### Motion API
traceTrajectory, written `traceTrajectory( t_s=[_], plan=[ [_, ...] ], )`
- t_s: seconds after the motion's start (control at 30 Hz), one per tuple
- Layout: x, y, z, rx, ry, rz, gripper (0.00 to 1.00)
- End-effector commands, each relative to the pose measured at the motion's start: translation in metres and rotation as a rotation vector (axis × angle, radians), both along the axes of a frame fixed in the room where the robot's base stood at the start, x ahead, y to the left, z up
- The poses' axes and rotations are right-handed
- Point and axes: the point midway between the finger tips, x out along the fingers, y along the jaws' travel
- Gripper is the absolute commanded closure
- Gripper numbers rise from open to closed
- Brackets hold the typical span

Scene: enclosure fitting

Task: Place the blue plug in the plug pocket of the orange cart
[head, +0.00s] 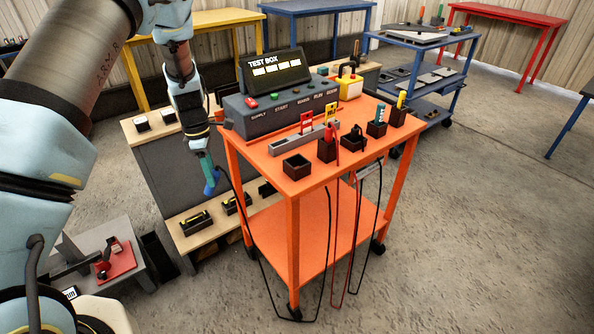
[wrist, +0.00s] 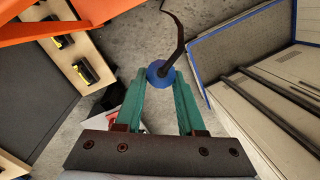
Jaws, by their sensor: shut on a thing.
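My gripper (head: 206,170) hangs just left of the orange cart (head: 262,143) in the head view, fingers pointing down. It is shut on the blue plug (head: 211,186), whose black cable drops away and loops below the cart top. In the wrist view the blue plug (wrist: 158,75) sits between the teal fingertips of my gripper (wrist: 161,88), and its cable curves upward in the picture. An empty dark square pocket (head: 297,167) stands at the cart's front left corner. Whether it is the plug pocket, I cannot tell from a label.
Other dark pockets on the cart hold a red-handled item (head: 327,150), a black item (head: 353,139), a teal item (head: 377,125) and a yellow item (head: 399,110). A grey test box (head: 275,110) fills the cart's back. A wooden-topped bench (head: 143,127) stands behind my gripper.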

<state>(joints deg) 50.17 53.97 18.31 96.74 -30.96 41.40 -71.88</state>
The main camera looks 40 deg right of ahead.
Motion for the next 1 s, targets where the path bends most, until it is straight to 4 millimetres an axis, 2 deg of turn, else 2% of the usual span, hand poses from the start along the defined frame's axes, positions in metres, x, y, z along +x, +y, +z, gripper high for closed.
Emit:
traceTrajectory(
  t_s=[0.03, 0.17, 0.3, 0.43, 0.6, 0.7, 0.77, 1.0],
  plan=[
    [-0.007, -0.016, 0.014, -0.054, 0.014, 0.046, 1.0],
    [-0.034, -0.06, 0.044, -0.175, 0.042, 0.147, 1.0],
    [-0.073, -0.109, 0.088, -0.302, 0.059, 0.22, 1.0],
    [-0.109, -0.144, 0.126, -0.384, 0.07, 0.245, 1.0],
    [-0.139, -0.168, 0.159, -0.442, 0.08, 0.247, 1.0],
    [-0.147, -0.173, 0.166, -0.454, 0.085, 0.248, 1.0],
    [-0.15, -0.174, 0.162, -0.455, 0.088, 0.248, 1.0],
    [-0.15, -0.174, 0.122, -0.455, 0.089, 0.249, 1.0]
  ],
)
